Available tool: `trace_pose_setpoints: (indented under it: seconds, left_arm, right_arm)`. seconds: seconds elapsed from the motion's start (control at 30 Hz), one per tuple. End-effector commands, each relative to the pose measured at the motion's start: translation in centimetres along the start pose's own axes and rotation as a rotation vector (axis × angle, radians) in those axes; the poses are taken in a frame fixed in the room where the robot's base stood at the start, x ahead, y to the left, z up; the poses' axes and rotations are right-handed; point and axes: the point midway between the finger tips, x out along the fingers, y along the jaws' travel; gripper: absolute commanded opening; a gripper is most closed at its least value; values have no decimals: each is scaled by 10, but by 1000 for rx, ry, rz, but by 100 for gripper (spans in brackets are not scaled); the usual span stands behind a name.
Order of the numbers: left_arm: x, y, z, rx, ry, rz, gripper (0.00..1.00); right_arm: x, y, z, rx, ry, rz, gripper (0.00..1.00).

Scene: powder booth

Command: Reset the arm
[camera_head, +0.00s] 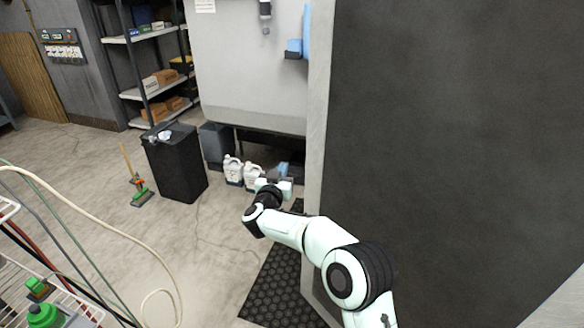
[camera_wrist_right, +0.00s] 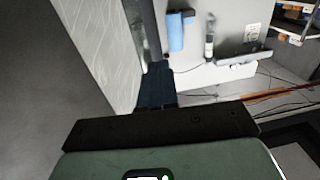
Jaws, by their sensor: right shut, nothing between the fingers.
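My right arm reaches forward from the lower right in the head view. Its gripper (camera_head: 284,170) is shut and empty, held out in front of the booth's lower edge, close to the booth's side wall edge. In the wrist view the dark blue fingers (camera_wrist_right: 156,86) are together with nothing between them. My left gripper is in neither view.
A large dark panel (camera_head: 450,130) fills the right side, close to my right arm. White jugs (camera_head: 233,170) stand on the floor beyond the gripper. A black bin (camera_head: 176,165) stands left of them. Hoses (camera_head: 105,222) cross the left foreground. Open floor lies between.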

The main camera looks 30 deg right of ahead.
Motion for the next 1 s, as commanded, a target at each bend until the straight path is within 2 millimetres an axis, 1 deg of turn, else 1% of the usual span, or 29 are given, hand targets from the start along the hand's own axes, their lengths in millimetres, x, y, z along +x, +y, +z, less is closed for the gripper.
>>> trace_pose_setpoints:
  seconds: [0.03, 0.1, 0.23, 0.33, 0.5, 0.57, 0.6, 0.67, 0.77, 0.8, 0.87, 0.9, 0.97, 1.0]
  left_arm:
    - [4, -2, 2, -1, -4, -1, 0]
    - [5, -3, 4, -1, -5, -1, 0]
    - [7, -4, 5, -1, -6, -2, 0]
    - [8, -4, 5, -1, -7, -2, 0]
    - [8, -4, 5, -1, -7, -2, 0]
    - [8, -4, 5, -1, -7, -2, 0]
    - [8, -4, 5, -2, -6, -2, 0]
    - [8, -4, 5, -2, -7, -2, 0]
    - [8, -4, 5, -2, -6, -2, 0]
    - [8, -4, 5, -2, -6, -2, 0]
    - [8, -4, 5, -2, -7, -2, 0]
    - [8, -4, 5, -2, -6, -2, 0]
    - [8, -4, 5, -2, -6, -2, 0]
    - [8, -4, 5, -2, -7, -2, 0]
  right_arm:
    - [-10, -7, 2, -1, 0, -2, 0]
    - [-20, -15, 2, -1, 0, -1, 0]
    - [-33, -26, 1, 0, 1, 1, 0]
    - [-38, -30, 0, -1, 1, 1, 0]
    - [-41, -32, 1, -2, 1, 2, 0]
    - [-41, -33, 7, -7, -6, -7, 0]
    - [-41, -34, 16, -15, -15, -21, 0]
    - [-42, -37, 38, -33, -38, -54, 0]
    - [-50, -43, 96, -72, -112, -144, 0]
    - [-56, -44, 125, -88, -155, -188, 0]
    - [-69, -44, 170, -109, -232, -253, 0]
    - [-79, -41, 200, -119, -287, -293, 0]
    - [-97, -36, 242, -133, -375, -347, 0]
    - [-111, -30, 269, -140, -436, -380, 0]
